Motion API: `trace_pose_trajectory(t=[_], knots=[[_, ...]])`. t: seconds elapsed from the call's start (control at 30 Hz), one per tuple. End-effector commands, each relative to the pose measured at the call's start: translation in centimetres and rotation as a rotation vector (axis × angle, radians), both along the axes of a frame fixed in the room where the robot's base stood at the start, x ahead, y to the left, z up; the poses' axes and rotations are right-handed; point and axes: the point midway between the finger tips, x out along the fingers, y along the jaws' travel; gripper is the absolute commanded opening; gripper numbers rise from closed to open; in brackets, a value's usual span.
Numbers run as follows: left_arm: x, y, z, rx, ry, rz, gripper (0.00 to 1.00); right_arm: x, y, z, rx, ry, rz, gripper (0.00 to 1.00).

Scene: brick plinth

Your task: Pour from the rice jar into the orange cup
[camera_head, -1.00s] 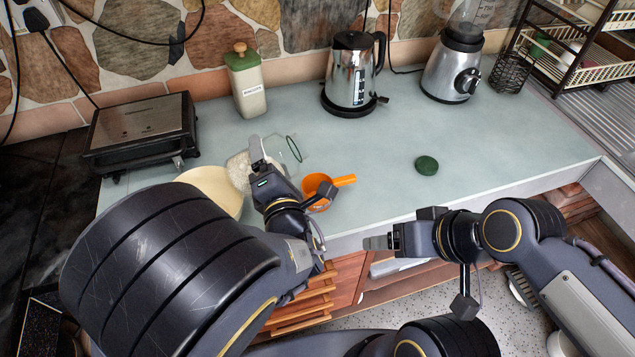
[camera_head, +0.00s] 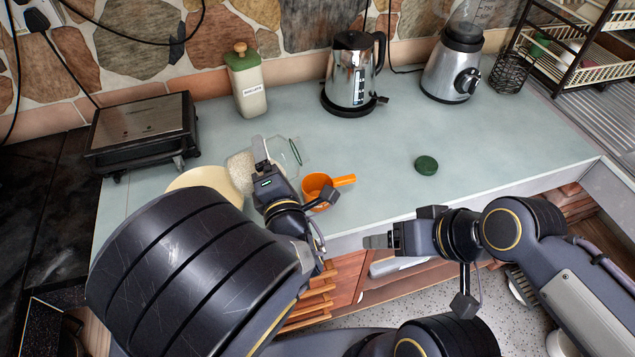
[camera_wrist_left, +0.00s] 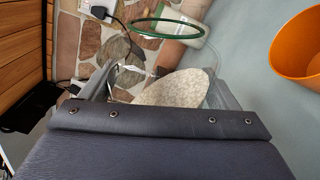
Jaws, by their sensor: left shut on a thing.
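The rice jar is clear with a green rim. White rice (camera_head: 241,170) shows in its left end, and its green rim (camera_head: 296,151) is at the right end, so it lies strongly tilted. My left gripper (camera_head: 260,150) is shut on the jar, left of the cup. In the left wrist view the rice (camera_wrist_left: 178,88) lies between the fingers, below the green rim (camera_wrist_left: 135,27). The orange cup (camera_head: 316,184) stands upright near the counter's front edge, handle to the right; it also shows in the left wrist view (camera_wrist_left: 296,50). My right gripper (camera_head: 378,242) is empty in front of the counter.
A cream bowl (camera_head: 203,178) is behind my left arm. A green lid (camera_head: 426,165) lies on the counter (camera_head: 365,135). A canister (camera_head: 247,88), kettle (camera_head: 352,75), blender (camera_head: 452,72) and grill (camera_head: 140,128) stand at the back. The counter's middle is clear.

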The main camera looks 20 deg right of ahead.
Motion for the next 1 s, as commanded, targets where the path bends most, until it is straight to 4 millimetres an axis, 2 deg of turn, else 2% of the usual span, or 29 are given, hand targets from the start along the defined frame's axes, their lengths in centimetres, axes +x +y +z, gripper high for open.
trace_pose_trajectory(t=[1.0], knots=[[0.1, -0.8, -0.1, 0.111, -0.002, 0.0, 0.39, 0.0, 0.0, 1.9, 0.0, 0.0, 0.0, 0.73]])
